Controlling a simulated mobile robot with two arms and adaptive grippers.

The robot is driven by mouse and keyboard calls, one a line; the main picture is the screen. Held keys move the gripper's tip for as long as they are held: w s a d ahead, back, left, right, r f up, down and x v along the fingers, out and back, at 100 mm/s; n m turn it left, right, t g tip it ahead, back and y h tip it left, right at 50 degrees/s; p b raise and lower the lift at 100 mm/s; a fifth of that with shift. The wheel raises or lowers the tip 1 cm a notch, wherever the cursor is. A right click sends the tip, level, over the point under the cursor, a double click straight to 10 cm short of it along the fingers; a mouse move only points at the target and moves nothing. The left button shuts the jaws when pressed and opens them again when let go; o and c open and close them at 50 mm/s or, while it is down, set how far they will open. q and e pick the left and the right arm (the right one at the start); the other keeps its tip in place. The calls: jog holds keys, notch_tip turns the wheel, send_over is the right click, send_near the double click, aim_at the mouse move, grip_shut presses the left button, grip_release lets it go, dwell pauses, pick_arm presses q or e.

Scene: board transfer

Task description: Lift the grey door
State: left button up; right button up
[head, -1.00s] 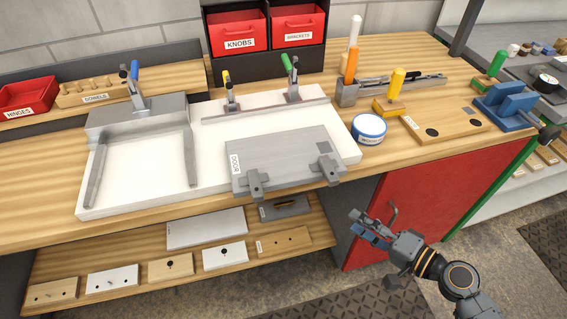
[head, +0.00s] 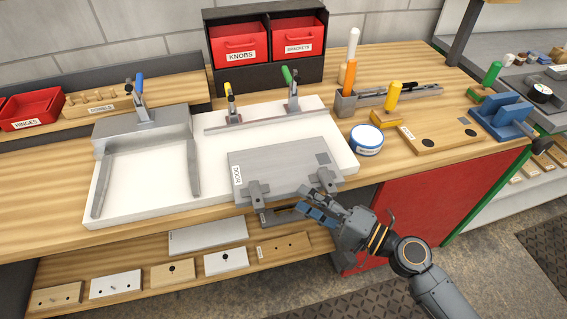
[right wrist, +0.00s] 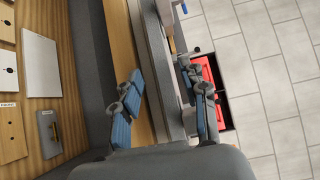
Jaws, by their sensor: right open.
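The grey door (head: 285,165) lies flat on the white board (head: 215,165), its "DOOR" label at its left end. Two grey blocks (head: 258,192) (head: 327,181) sit at its front edge. My right gripper (head: 314,198) is open at the door's front right corner, beside the right block. In the right wrist view its two blue-padded fingers (right wrist: 163,105) are apart, with the bench edge and a grey strip showing between them. I cannot tell whether a finger touches the door. My left gripper is not in view.
A grey U-shaped frame (head: 145,130) stands at the board's left. Toggle clamps with yellow and green handles (head: 290,88) stand behind the door. A blue-white tin (head: 366,140) is right of the board. A lower shelf (head: 130,268) with several plates runs below the bench front.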

aim_at(293, 189)
jog(key=x, duration=0.1)
jog(key=p+x, duration=0.1)
jog(key=x, duration=0.2)
jog(key=shift+w+d+r, duration=0.15)
jog(key=shift+r, duration=0.1)
jog(key=shift+w+a+f, duration=0.1)
jog(key=shift+a, duration=0.15)
grip_shut()
jog(key=shift+r+p, duration=0.2)
jog(key=shift+p, duration=0.1)
